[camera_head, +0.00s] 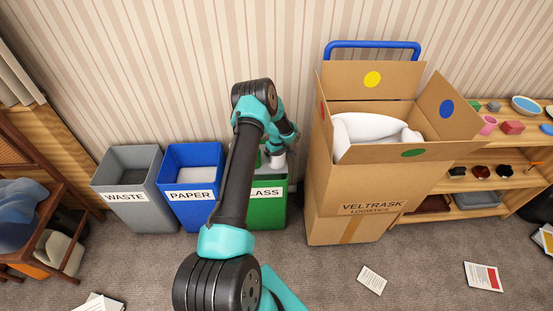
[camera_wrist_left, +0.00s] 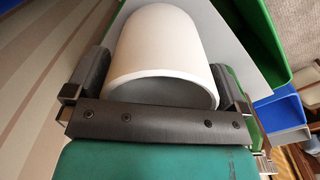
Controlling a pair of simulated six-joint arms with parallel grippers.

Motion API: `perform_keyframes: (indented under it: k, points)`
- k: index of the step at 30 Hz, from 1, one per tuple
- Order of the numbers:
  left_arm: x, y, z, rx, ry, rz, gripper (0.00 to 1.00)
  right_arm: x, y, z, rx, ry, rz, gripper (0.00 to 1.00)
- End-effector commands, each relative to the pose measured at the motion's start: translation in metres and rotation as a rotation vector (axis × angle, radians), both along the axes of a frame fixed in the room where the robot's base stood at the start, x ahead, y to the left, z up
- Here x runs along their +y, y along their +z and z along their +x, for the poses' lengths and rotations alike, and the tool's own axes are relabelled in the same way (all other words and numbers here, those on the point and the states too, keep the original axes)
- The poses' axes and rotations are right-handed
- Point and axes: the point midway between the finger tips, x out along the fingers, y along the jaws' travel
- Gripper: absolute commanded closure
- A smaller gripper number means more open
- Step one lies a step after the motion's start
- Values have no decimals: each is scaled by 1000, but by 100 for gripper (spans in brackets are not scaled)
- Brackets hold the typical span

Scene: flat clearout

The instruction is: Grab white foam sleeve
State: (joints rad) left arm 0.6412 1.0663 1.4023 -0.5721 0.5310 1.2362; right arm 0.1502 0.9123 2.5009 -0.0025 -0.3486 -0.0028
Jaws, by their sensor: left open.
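The white foam sleeve (camera_wrist_left: 165,40) is a hollow tube with its open end towards the camera in the left wrist view. My left gripper (camera_wrist_left: 160,72) is open, with one finger on each side of the sleeve; I cannot tell whether they touch it. In the head view my left gripper (camera_head: 279,150) is over the green GLASS bin (camera_head: 266,213), mostly hidden by my own arm. A small white patch of the sleeve (camera_head: 278,161) shows below it. My right gripper is in neither view.
The blue PAPER bin (camera_head: 195,197) and grey WASTE bin (camera_head: 130,200) stand left of the green bin. A tall open cardboard box (camera_head: 355,185) with white contents stands close on the right. Shelves (camera_head: 475,185) are beyond it.

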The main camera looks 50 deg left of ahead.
Motion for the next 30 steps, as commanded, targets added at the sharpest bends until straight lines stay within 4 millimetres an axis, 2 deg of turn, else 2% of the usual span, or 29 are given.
perform_keyframes:
  k: [3, 17, 30]
  points:
    - [0, -8, 0, -1, 0, 0, 0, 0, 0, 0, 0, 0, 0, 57]
    - [0, -9, 0, -1, 0, 0, 0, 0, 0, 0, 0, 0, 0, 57]
    - [0, -9, 0, -1, 0, 0, 40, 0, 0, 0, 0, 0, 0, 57]
